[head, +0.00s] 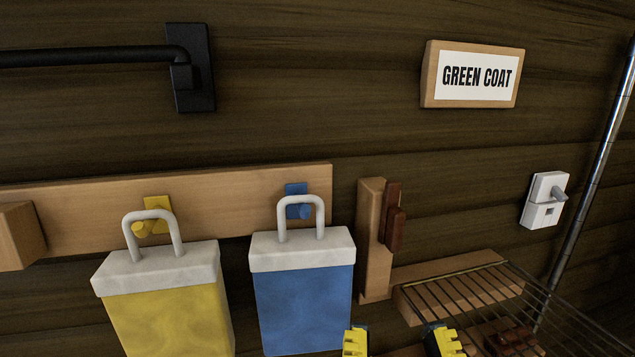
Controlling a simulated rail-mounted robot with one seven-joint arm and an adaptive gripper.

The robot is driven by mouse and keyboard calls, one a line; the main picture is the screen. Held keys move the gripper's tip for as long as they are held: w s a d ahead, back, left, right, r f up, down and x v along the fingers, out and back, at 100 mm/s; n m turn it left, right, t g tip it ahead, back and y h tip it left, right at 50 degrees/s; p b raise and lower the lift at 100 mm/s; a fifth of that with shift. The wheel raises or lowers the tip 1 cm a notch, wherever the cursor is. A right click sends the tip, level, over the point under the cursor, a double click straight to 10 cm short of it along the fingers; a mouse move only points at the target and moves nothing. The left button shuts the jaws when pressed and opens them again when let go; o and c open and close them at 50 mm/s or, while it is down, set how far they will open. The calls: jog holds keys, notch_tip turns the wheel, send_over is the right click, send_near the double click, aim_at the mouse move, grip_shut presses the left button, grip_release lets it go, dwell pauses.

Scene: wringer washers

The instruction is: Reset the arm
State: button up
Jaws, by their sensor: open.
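My gripper (398,342) shows at the bottom edge of the head view, right of centre. Only its two yellow and black fingertips are in the picture; they stand apart with nothing seen between them. The left fingertip is just right of the lower edge of a blue block with a grey top and handle (304,300). The right fingertip is near the left side of a wire rack (470,303). The rest of my arm is out of view.
The blue block and a yellow block (168,312) hang at blue and yellow hooks on a wooden rail (90,205). A wooden post (371,235) bears a dark brown piece (394,218). A "GREEN COAT" sign (473,75), a switch (544,200) and a black bar (90,56) are on the wall.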

notch_tip(320, 180, up, 34)
jog(key=p, duration=3.1)
